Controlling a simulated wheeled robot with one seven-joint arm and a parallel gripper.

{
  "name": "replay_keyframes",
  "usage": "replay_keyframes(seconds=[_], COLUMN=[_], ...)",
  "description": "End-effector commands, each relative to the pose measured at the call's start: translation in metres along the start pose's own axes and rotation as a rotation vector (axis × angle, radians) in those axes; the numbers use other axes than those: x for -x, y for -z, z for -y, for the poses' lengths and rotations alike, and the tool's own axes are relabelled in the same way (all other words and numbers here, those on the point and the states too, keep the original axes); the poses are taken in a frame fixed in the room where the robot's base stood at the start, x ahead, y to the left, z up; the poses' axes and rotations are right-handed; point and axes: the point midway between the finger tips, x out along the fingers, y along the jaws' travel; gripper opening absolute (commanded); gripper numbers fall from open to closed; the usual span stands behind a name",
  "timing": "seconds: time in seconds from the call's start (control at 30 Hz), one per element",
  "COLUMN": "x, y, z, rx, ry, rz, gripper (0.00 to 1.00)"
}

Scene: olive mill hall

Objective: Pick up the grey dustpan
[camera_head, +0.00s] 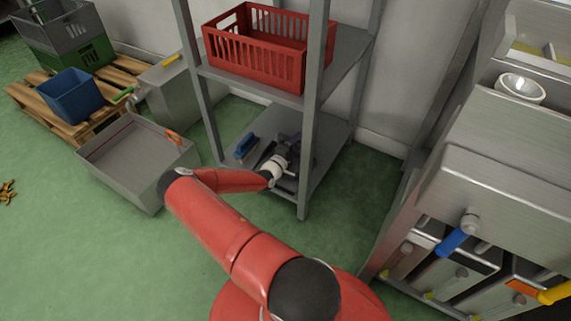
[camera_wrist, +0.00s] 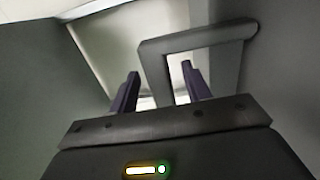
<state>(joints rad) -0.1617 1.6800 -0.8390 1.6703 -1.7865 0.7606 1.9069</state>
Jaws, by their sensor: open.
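In the wrist view a grey squared loop (camera_wrist: 195,38), which looks like the handle of the grey dustpan, rises in front of my gripper (camera_wrist: 160,70). One bar of the loop appears between my two open dark fingers, with the right finger overlapping the loop's opening. I cannot tell whether they touch. In the head view my gripper (camera_head: 290,158) is low over the bottom shelf (camera_head: 262,122) of the grey rack. My wrist and gripper cover most of what lies there, so the dustpan cannot be made out clearly.
A blue item (camera_head: 245,146) lies left of my gripper on the bottom shelf. Rack posts (camera_head: 314,110) stand close to my arm. A red crate (camera_head: 255,50) is on the shelf above. A grey metal bin (camera_head: 135,160) stands left; steel machinery (camera_head: 500,160) stands right.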

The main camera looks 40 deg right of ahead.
Motion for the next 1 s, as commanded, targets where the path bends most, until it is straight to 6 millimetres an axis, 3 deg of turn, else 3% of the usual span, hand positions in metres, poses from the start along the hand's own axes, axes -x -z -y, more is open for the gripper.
replay_keyframes(seconds=[0.23,0.6,1.0], x=[-0.0015,-0.0012,-0.0014], y=[-0.0003,-0.0004,-0.0002], z=[-0.0001,-0.0001,-0.0012], rx=[0.0,0.0,-0.001], ry=[0.001,0.001,-0.002], rz=[0.001,0.001,0.001], gripper=[0.47,0.0,0.0])
